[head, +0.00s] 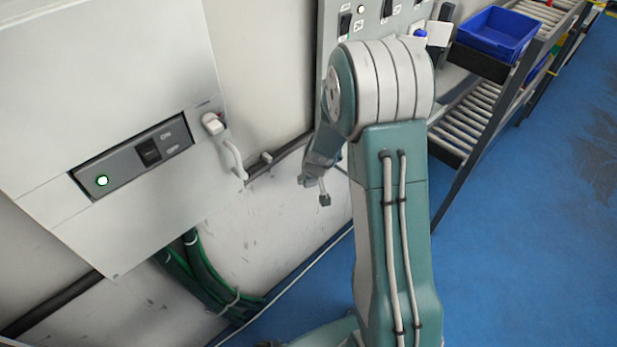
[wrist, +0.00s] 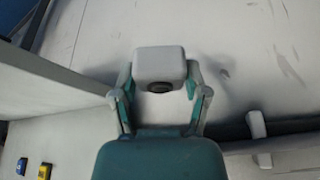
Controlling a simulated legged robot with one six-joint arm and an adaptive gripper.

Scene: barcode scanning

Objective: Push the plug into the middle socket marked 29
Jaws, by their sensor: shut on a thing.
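My gripper (wrist: 159,78) is shut on a pale, box-shaped plug (wrist: 160,62) with a dark round part on its near face. One finger presses on each side of it. A pale wall surface lies behind the plug, and they look apart. In the head view my arm covers part of the wall, and the gripper end (head: 320,186) shows small and low in front of it. I cannot make out the held plug there. No socket marked 29 can be read in either view.
A grey cabinet (head: 110,110) with a switch panel (head: 135,155) and a white handle (head: 233,160) stands at left. Another switch panel (head: 347,22) is partly behind my arm. A roller rack (head: 478,118) with a blue bin (head: 497,36) stands right. Blue floor (head: 530,220) is clear.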

